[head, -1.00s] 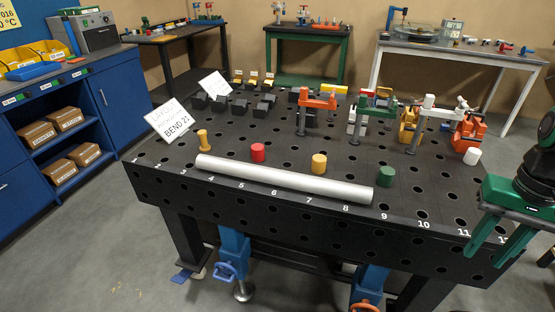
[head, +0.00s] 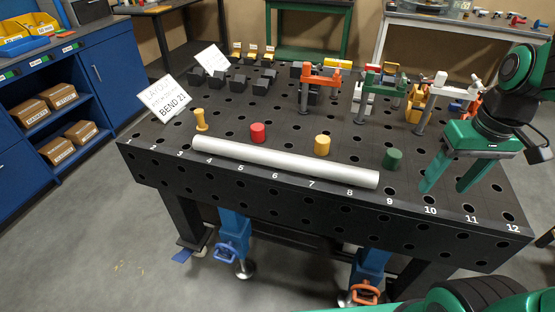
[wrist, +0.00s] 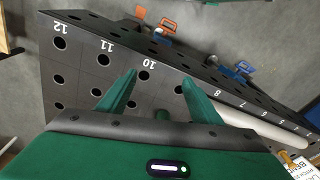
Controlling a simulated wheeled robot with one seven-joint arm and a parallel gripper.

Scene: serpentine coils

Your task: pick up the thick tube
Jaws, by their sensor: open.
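The thick tube (head: 285,162) is a long silver-grey cylinder lying along the front edge of the black perforated table (head: 330,205), from about mark 4 to past mark 8. In the wrist view the tube (wrist: 262,124) shows at the right, partly behind a finger. My green gripper (head: 448,178) is open, fingers pointing down, over the table around marks 10 and 11, to the right of the tube's end and apart from it. In the wrist view my gripper's fingers (wrist: 158,92) are spread with nothing held between them.
Behind the tube stand a yellow spool-shaped peg (head: 201,120), a red cylinder (head: 258,132), a yellow cylinder (head: 322,146) and a green cylinder (head: 392,159). Orange (head: 320,80), green and white clamps stand farther back. White sign cards (head: 166,98) stand at the left.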

